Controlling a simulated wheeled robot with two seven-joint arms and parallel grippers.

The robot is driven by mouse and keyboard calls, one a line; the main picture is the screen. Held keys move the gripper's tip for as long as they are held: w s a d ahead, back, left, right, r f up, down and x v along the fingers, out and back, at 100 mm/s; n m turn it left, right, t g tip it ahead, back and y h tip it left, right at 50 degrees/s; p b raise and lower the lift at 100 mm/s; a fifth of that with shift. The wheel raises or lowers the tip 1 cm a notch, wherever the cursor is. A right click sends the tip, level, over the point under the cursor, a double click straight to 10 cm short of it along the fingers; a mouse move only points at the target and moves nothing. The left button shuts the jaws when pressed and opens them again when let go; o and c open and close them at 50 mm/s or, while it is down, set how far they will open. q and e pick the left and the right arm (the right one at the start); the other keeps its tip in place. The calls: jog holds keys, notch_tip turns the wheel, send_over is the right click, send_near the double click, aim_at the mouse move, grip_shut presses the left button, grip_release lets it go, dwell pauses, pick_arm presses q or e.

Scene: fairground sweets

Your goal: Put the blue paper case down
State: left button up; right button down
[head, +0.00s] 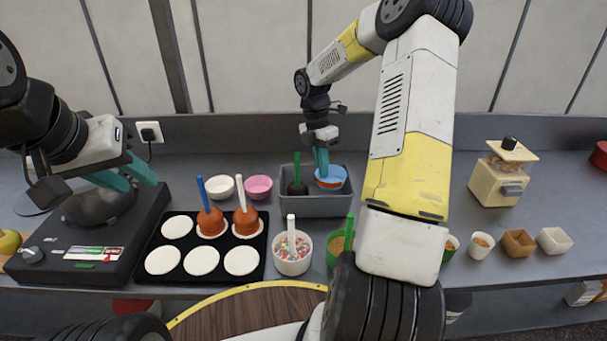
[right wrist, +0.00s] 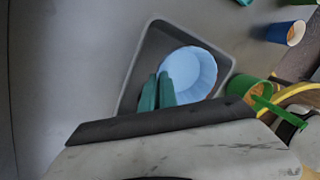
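The blue paper case (head: 329,172) is at the right end of a grey tub (head: 318,207), with an orange band showing below its rim in the head view. My right gripper (head: 321,160) points down at the case. In the right wrist view its teal fingers (right wrist: 158,92) are close together at the near left rim of the pale blue case (right wrist: 192,70), pinching its wall. The case looks empty and lies within the tub's outline; whether it touches the floor is hidden. My left gripper (head: 128,175) is open and empty above a dark pan on a black appliance.
A dark item with a green stick (head: 297,172) occupies the tub's left end. A black tray (head: 208,277) with white discs and two orange sweets on sticks stands left. A sprinkle cup (head: 292,258) and green cups are in front. Pink (head: 258,187) and white cases sit left of the tub.

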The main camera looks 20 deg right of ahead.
aim_at(322, 194)
jog(key=shift+f, duration=3.05)
jog(key=shift+f, duration=0.1)
jog(key=c, duration=1.6)
grip_release()
